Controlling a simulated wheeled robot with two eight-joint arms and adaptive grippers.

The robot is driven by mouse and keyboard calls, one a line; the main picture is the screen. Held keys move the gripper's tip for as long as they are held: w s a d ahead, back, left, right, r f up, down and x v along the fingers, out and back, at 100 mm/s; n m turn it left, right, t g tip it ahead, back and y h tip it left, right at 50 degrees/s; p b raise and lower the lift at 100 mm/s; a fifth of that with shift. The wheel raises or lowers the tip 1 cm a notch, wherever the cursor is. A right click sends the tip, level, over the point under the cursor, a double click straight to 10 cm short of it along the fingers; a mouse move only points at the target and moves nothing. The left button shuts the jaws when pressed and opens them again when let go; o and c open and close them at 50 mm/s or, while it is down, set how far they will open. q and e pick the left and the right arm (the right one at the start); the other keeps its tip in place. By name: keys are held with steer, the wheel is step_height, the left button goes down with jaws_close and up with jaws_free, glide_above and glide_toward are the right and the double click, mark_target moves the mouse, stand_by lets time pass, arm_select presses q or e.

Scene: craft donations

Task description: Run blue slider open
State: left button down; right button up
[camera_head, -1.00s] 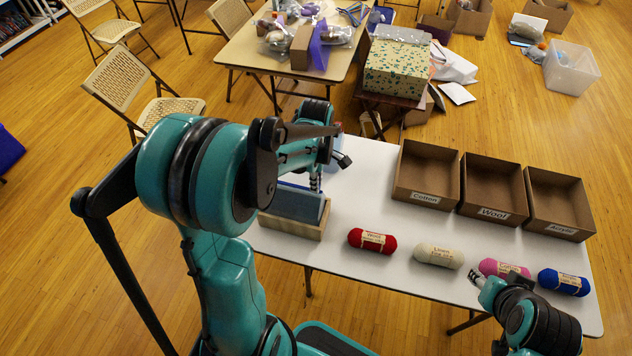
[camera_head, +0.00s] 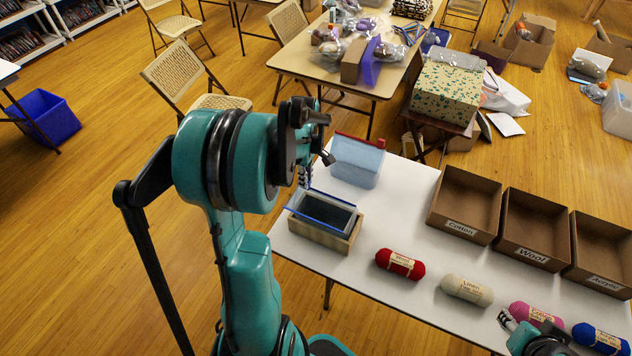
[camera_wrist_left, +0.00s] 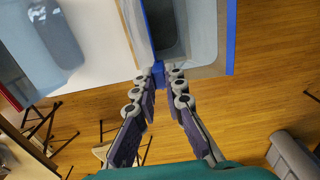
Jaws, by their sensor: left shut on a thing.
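A bag with a blue rim (camera_head: 347,222) stands in a wooden holder (camera_head: 315,234) at the table's left end. Its mouth shows a dark inside. In the left wrist view the blue rim (camera_wrist_left: 231,38) runs along the mouth's right side. My left gripper (camera_head: 304,180) is over the bag's far left corner. In the left wrist view my left gripper (camera_wrist_left: 160,80) is shut on a small blue piece, the blue slider (camera_wrist_left: 158,72), at the near edge of the mouth. My right gripper (camera_head: 506,320) is low at the right, beside the pink yarn; its jaws are too small to judge.
A second pale blue bag with a red top edge (camera_head: 359,140) stands just behind. Red yarn (camera_head: 400,264), cream yarn (camera_head: 467,290), pink yarn (camera_head: 536,316) and blue yarn (camera_head: 600,339) lie along the front. Boxes labelled Cotton (camera_head: 462,228), Wool (camera_head: 526,255) and Acrylic (camera_head: 606,281) stand behind them.

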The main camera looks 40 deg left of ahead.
arm_select(q)
steer(key=c, duration=1.5)
jaws_free()
steer(key=shift+c, duration=0.2)
step_height(320, 180, up, 12)
